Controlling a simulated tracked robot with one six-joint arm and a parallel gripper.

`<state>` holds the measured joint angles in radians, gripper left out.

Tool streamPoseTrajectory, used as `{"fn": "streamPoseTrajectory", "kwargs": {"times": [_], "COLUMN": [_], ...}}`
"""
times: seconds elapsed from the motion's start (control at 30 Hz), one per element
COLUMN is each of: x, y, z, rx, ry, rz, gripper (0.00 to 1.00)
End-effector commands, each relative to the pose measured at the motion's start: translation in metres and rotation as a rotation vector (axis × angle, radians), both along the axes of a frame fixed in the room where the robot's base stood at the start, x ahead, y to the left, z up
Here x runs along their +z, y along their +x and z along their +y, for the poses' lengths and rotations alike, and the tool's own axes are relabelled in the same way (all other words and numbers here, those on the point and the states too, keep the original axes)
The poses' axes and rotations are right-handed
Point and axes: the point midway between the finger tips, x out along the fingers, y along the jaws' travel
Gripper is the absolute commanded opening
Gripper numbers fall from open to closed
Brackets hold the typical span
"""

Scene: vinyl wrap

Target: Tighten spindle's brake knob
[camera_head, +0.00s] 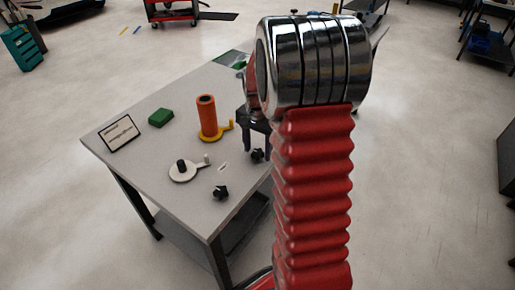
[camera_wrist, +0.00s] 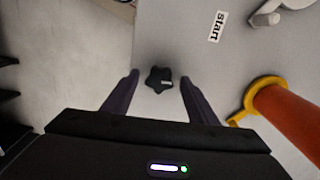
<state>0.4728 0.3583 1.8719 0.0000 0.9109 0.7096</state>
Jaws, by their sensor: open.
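A black lobed knob (camera_wrist: 159,76) lies between the two dark fingers of my gripper (camera_wrist: 159,84) in the wrist view, with a gap on each side. In the head view the same knob (camera_head: 257,156) shows at the fingertips of my gripper (camera_head: 257,147), which is open and points down. A second black knob (camera_head: 220,192) is near the table's front edge. An orange roll (camera_head: 208,119) stands upright on a yellow base with an arm (camera_head: 227,127). A white disc with an arm (camera_head: 185,174) carries a short black post (camera_head: 181,165).
The grey table (camera_head: 150,190) also holds a green block (camera_head: 161,117), a framed sign (camera_head: 119,133) and a small "start" label (camera_wrist: 216,27). My red arm hides the table's right part in the head view. The table's edge runs just left of the knob in the wrist view.

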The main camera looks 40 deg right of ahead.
Motion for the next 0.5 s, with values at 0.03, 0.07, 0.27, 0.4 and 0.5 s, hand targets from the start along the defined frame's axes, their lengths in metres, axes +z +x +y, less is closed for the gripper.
{"fn": "streamPoseTrajectory", "kwargs": {"times": [0.03, 0.07, 0.27, 0.4, 0.5], "x": [0.0001, 0.0001, 0.0003, 0.0003, 0.0004], "y": [0.0, 0.0, 0.0, 0.0, 0.0001], "z": [0.0, 0.0, 0.0, 0.0, 0.0], "rx": [0.0, 0.0, 0.0, 0.0, 0.0], "ry": [0.0, 0.0, 0.0, 0.0, 0.0], "rz": [0.0, 0.0, 0.0, 0.0, 0.0], "gripper": [0.53, 0.53, 0.45, 0.35, 0.28]}}
